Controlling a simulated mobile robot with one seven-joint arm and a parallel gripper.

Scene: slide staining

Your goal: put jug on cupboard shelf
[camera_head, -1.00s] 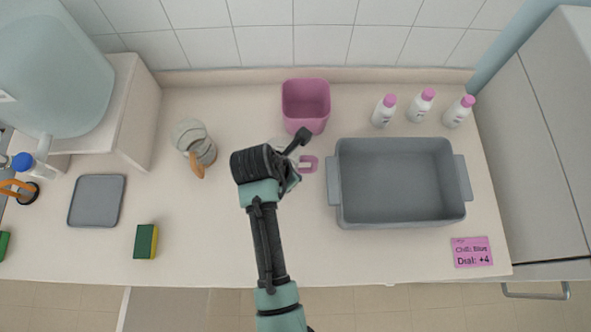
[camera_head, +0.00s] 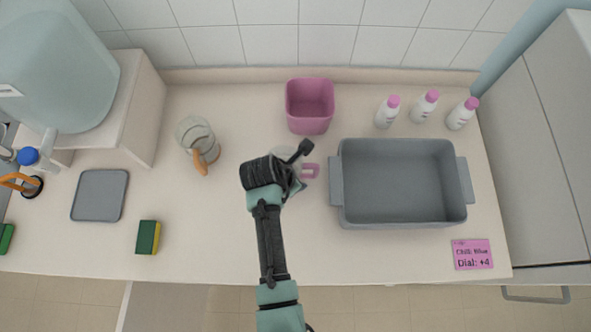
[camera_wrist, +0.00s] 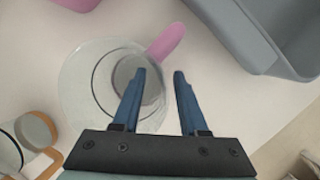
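A clear jug with a pink handle (camera_head: 310,171) stands on the counter, mostly hidden behind my arm in the head view. In the wrist view the jug (camera_wrist: 80,85) is seen from above, its pink handle (camera_wrist: 166,41) pointing up and right. My gripper (camera_wrist: 160,73) is open and empty, its blue fingers over the jug's right side, just below the handle in the picture. I cannot tell how high they are above it. A second clear jug, with an orange handle (camera_head: 201,163), stands further left. A tall pale cupboard (camera_head: 545,140) is at the right; no shelf inside it shows.
A grey tub (camera_head: 334,183) stands right of the pink-handled jug and a pink bin (camera_head: 310,124) behind it. Several white bottles (camera_head: 387,114) stand at the back right. A grey tray (camera_head: 99,195) and a sponge (camera_head: 147,237) lie left. The counter's front middle is clear.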

